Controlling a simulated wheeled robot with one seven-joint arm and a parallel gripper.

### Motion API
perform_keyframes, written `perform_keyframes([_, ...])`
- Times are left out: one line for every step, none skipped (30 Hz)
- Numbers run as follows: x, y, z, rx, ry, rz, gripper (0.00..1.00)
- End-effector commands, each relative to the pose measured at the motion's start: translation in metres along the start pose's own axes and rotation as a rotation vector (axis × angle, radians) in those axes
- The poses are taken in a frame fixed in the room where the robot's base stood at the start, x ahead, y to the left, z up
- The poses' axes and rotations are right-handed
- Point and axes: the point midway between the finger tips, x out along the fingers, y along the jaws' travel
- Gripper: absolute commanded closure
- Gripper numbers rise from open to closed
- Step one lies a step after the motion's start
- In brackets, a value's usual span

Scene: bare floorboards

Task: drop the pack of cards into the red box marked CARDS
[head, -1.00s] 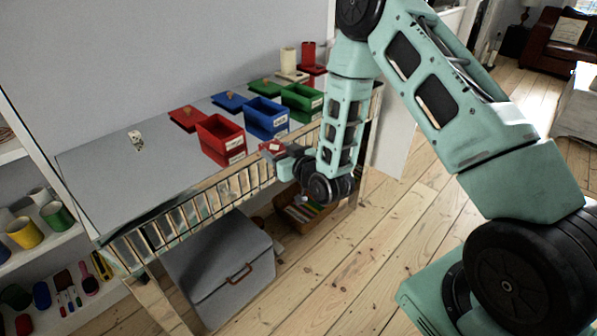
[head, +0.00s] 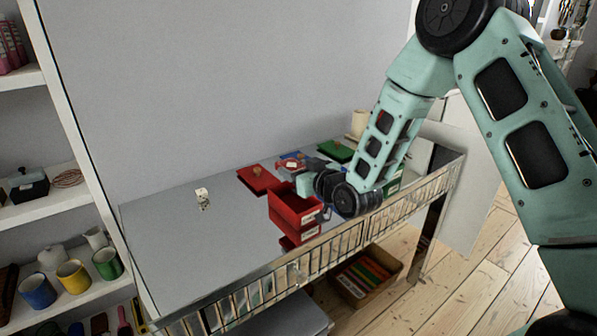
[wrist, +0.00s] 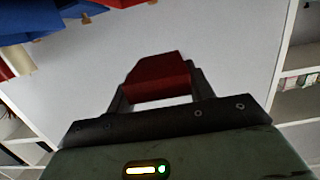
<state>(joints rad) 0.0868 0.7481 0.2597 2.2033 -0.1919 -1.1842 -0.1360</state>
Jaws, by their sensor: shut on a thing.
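The red box (head: 284,205) stands open on the grey table, with a white label on its front too small to read. My gripper (head: 296,172) is shut on a red pack with a pale patch, taken as the pack of cards (head: 290,163). It holds the pack in the air; in the head view it shows just above and behind the red box's far edge. In the wrist view the red pack (wrist: 158,76) sits between the two dark fingers of my gripper (wrist: 160,92). The box's inside is only partly visible.
A red lid (head: 258,180) and a green lid (head: 336,151) with knobs lie behind the boxes. My arm hides most of the blue and green boxes. A small white patterned object (head: 203,198) stands on the left part of the table, otherwise clear. A rail edges the table front.

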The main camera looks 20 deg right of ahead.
Motion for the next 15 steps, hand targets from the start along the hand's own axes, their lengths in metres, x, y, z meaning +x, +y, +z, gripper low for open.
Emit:
perform_keyframes([0.000, 0.000, 0.000, 0.000, 0.001, 0.000, 0.71])
perform_keyframes([0.000, 0.000, 0.000, 0.000, 0.001, 0.000, 0.71])
perform_keyframes([0.000, 0.000, 0.000, 0.000, 0.001, 0.000, 0.71])
perform_keyframes([0.000, 0.000, 0.000, 0.000, 0.001, 0.000, 0.71])
perform_keyframes([0.000, 0.000, 0.000, 0.000, 0.001, 0.000, 0.71])
perform_keyframes([0.000, 0.000, 0.000, 0.000, 0.001, 0.000, 0.71])
perform_keyframes([0.000, 0.000, 0.000, 0.000, 0.001, 0.000, 0.71])
perform_keyframes([0.000, 0.000, 0.000, 0.000, 0.002, 0.000, 0.71])
perform_keyframes([0.000, 0.000, 0.001, -0.001, 0.002, 0.001, 0.71])
perform_keyframes([0.000, 0.000, 0.001, -0.001, 0.002, 0.001, 0.71])
perform_keyframes([0.000, 0.000, 0.001, -0.001, 0.002, 0.001, 0.71])
perform_keyframes([0.000, 0.000, 0.005, 0.000, 0.001, 0.001, 0.71])
perform_keyframes([0.001, 0.000, 0.007, 0.000, 0.001, 0.001, 0.71])
perform_keyframes([0.001, 0.000, 0.009, 0.000, 0.001, 0.001, 0.71])
perform_keyframes([0.002, 0.000, 0.012, 0.000, 0.001, 0.001, 0.71])
